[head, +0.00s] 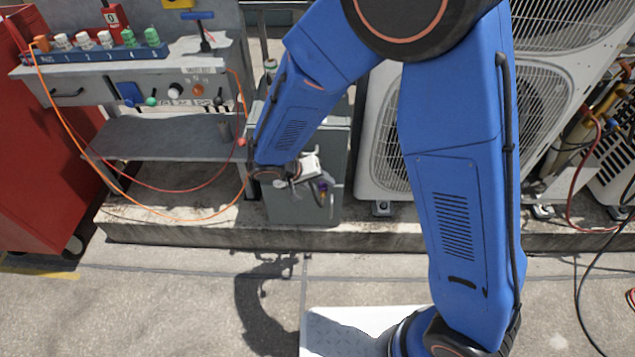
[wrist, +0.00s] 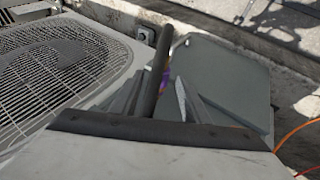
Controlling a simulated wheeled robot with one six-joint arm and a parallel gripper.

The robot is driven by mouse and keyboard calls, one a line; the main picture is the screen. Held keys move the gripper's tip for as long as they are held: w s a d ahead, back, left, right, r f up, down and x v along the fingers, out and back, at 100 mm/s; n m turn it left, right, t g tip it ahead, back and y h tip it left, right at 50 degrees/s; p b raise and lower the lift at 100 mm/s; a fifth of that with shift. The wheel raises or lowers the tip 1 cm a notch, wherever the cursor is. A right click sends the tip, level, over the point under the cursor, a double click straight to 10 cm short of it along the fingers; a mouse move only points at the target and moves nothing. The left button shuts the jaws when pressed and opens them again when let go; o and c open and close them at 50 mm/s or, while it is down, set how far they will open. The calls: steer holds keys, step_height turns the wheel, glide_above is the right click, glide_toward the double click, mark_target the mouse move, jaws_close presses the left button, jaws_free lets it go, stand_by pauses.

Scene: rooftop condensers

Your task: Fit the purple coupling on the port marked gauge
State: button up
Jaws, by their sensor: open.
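My gripper (head: 308,178) is open in front of the grey metal cabinet in the middle of the head view. A small purple piece (head: 323,187), likely the purple coupling, shows beside the jaws. In the wrist view, a bit of purple (wrist: 165,78) shows just beyond the open fingers (wrist: 160,95), partly hidden by a dark rod. I cannot tell whether the jaws touch it. A panel under the bench top has several coloured fittings, among them blue (head: 130,94), white (head: 175,91) and orange (head: 198,90). Their labels are too small to read, so I cannot pick out gauge.
The grey cabinet (head: 285,207) stands on a concrete ledge beside the condenser (head: 377,150). The bench (head: 170,140) is left of it, carrying a blue numbered rack (head: 105,54). An orange hose (head: 70,132) hangs across the bench. A red cabinet (head: 35,170) stands far left.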

jaws_close()
steer(key=c, duration=0.8)
jaws_free()
jaws_close()
steer(key=shift+s, duration=0.5)
steer(key=shift+s, duration=1.95)
steer(key=shift+a, duration=0.1)
